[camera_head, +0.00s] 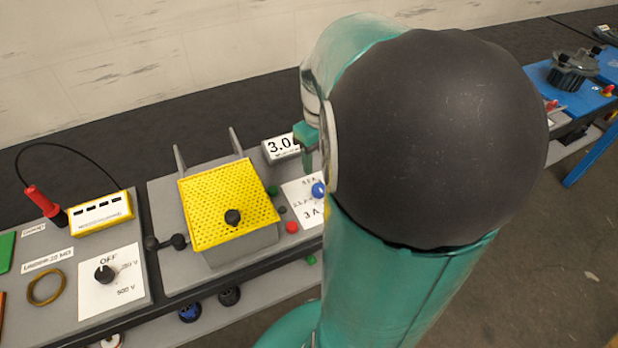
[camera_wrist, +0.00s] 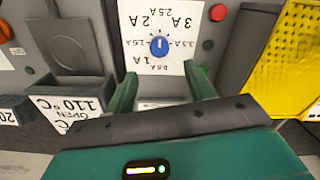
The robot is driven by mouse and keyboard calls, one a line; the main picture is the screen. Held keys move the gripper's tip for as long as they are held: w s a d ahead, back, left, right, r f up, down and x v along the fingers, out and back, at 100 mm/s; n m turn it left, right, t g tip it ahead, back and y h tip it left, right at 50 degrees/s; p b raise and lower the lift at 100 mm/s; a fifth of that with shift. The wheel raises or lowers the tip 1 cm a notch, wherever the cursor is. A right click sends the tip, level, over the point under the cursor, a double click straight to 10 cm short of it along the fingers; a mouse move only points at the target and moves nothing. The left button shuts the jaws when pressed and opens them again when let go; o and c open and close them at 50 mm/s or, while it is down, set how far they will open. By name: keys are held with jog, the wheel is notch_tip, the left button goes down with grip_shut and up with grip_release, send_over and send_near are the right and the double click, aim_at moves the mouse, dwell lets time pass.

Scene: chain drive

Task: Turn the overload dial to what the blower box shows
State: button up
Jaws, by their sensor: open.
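The overload dial is a blue round knob (camera_wrist: 159,46) on a white plate (camera_wrist: 130,12) with ampere labels from 0.5 A to 3.5 A, upside down in the wrist view. A pale mark shows on the knob, but I cannot tell which label it points at. In the head view the knob (camera_head: 319,189) is partly covered by my arm. A small box (camera_head: 281,148) behind it shows 3.0; its smaller print is unreadable, so I cannot tell whether it is the blower box. My gripper (camera_wrist: 160,73) is open and empty, its fingertips just short of the knob, one to each side.
A red button (camera_wrist: 217,12) and a green button (camera_wrist: 208,44) sit beside the plate. A yellow perforated guard (camera_head: 228,200) stands close by. A card reading 110 °C (camera_wrist: 70,105) is on the other side. Another dial plate (camera_head: 110,280) lies farther left.

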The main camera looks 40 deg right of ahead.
aim_at(319, 191)
notch_tip(319, 191, down, 10)
jog(key=shift+r, duration=0.1)
jog(key=c, duration=1)
jog(key=shift+o, duration=0.2)
jog(key=shift+m, duration=0.3)
jog(key=m, duration=0.3)
jog(key=shift+m, duration=2.6)
